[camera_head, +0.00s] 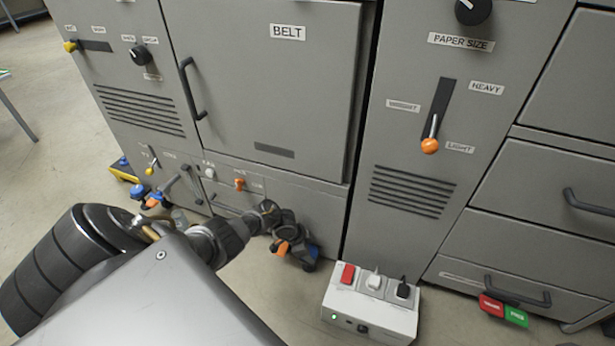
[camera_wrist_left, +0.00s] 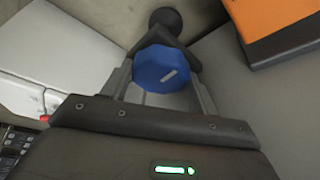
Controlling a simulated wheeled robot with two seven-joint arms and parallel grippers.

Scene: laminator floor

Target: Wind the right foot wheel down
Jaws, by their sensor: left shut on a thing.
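The right foot wheel (camera_head: 313,252) is blue and sits low at the cabinet's bottom front, partly hidden by my left gripper in the head view. In the left wrist view the blue wheel (camera_wrist_left: 160,72) has a faceted rim and a pale mark on its face. My left gripper (camera_wrist_left: 163,84) is shut on it, with one finger on each side. In the head view my left gripper (camera_head: 300,246) reaches down to the wheel from the left. An orange part (camera_head: 283,248) shows beside it. My right gripper is not in view.
A white switch box (camera_head: 370,310) with red, white and black switches stands on the floor right of the wheel. Another blue wheel (camera_head: 137,191) is at the cabinet's left foot. The belt door (camera_head: 270,90) is shut above. Red and green tags (camera_head: 503,310) hang at the right drawer.

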